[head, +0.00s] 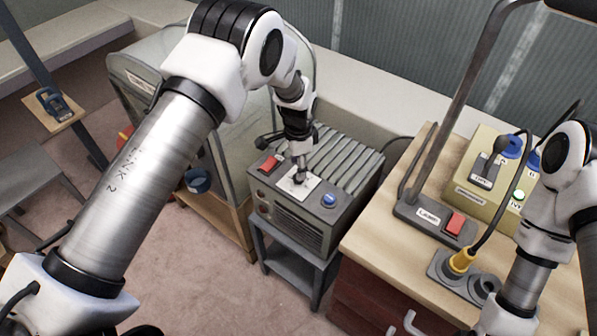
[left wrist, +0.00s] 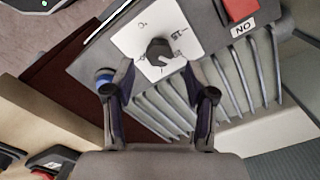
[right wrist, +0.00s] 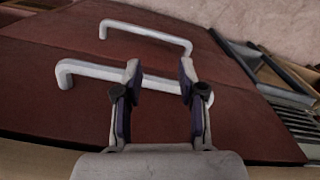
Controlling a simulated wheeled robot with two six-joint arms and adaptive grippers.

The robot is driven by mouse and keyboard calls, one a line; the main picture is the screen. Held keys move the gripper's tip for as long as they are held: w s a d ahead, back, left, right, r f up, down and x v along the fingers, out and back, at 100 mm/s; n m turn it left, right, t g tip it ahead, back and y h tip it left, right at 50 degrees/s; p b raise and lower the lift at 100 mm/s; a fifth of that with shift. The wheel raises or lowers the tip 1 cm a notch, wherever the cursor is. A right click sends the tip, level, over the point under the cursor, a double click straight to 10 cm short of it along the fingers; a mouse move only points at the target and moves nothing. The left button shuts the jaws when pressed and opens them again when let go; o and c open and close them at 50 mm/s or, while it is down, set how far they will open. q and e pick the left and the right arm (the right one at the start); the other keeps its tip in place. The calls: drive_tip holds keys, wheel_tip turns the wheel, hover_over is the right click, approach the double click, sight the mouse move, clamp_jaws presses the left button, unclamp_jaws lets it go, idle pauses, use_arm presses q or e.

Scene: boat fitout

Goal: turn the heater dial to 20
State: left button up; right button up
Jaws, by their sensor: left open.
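The heater (head: 310,228) is a grey finned box on a small grey stand. On its top is a white dial plate (head: 312,185) with a dark round dial (left wrist: 159,52). The plate (left wrist: 132,38) shows a "15" mark right of the dial and "°C" to the upper left; the pointer's exact setting is unclear. My left gripper (left wrist: 159,88) is open over the heater, its fingertips either side of the dial's near side, with no clear contact. In the head view the left gripper (head: 300,168) partly hides the dial. My right gripper (right wrist: 160,82) is open in front of drawer handles.
The heater also has a red switch (head: 269,164) labelled ON in the left wrist view and a blue knob (head: 329,200). A wooden bench (head: 375,235) with a lamp base (head: 425,217) and a yellow-green box (head: 480,195) stands right. White handles (right wrist: 150,32) are on a dark red front.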

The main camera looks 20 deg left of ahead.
use_arm(q)
wheel_tip(320, 180, up, 8)
idle(0.5)
drive_tip(key=s+a+f+n+g, duration=0.1)
drive_tip(key=s+a+f+g, duration=0.15)
drive_tip(key=s+f, duration=0.8)
drive_tip(key=s+a+f+n+g, duration=0.25)
drive_tip(key=s+f, duration=0.55)
drive_tip(key=s, duration=0.6)
drive_tip(key=s+a+n+t, duration=0.2)
drive_tip(key=s+n+t, duration=0.3)
drive_tip(key=s+n, duration=0.3)
drive_tip(key=s, duration=0.3)
drive_tip(key=shift+a, duration=0.2)
